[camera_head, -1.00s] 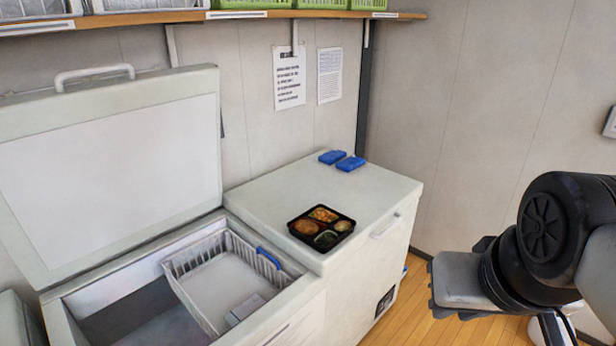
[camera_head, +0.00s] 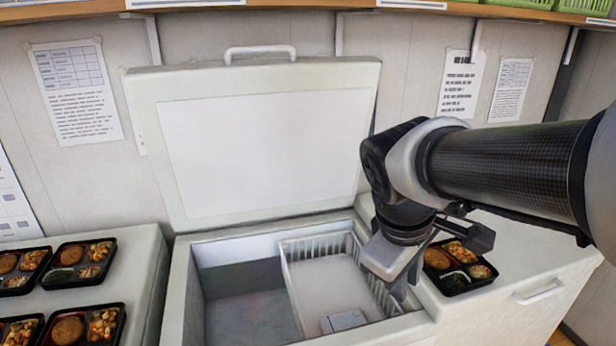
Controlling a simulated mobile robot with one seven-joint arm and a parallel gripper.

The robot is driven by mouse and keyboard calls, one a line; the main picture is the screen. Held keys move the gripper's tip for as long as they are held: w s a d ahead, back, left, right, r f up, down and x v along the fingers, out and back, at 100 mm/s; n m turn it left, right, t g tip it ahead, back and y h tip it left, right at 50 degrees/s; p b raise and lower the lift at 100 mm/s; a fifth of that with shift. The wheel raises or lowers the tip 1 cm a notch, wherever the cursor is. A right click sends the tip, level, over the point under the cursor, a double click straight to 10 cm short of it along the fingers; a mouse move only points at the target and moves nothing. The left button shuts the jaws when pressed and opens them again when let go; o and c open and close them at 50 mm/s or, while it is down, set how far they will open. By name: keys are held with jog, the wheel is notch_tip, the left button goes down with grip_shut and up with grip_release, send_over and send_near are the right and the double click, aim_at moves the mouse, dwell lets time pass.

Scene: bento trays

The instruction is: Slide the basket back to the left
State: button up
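The white wire basket (camera_head: 289,280) sits inside the open chest freezer (camera_head: 184,290), against the right side of its opening. The left part of the freezer well is empty. My gripper (camera_head: 402,288) is over the basket's right rim, pointing down. Its fingers are partly hidden by the wrist and the rim, so I cannot tell whether they are open, shut or touching the basket. The blue handle on the basket's right side is hidden behind my gripper. A small pale block (camera_head: 344,320) lies in the front of the basket.
The raised freezer lid (camera_head: 265,150) stands behind the opening. A bento tray (camera_head: 458,270) sits on the closed freezer (camera_head: 520,290) at right, close to my gripper. Several bento trays (camera_head: 80,264) lie on the white top at left. A shelf runs above.

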jog(key=w+d+f+n+g+h+b, duration=0.1)
jog(key=w+d+f+n+h+b, duration=0.2)
jog(key=w+f+n+h+b, duration=1)
jog(key=w+a+f+n+t+y, duration=0.1)
jog(key=w+a+f+n+t, duration=0.25)
jog(key=w+f+n, duration=0.6)
jog(key=w+a+f+n+t+y, duration=0.25)
jog(key=w+f+n+t, duration=0.2)
jog(key=f+n, duration=0.85)
jog(key=w+d+f+g+b, duration=0.1)
jog(key=w+d+f+b, duration=0.1)
jog(key=w+d, duration=0.8)
jog(key=d+f+m, duration=0.1)
jog(key=d, duration=0.2)
jog(key=shift+f+h, duration=0.3)
jog(key=shift+h, duration=0.05)
jog(key=shift+d, duration=0.1)
jog(key=shift+c, duration=0.5)
grip_shut()
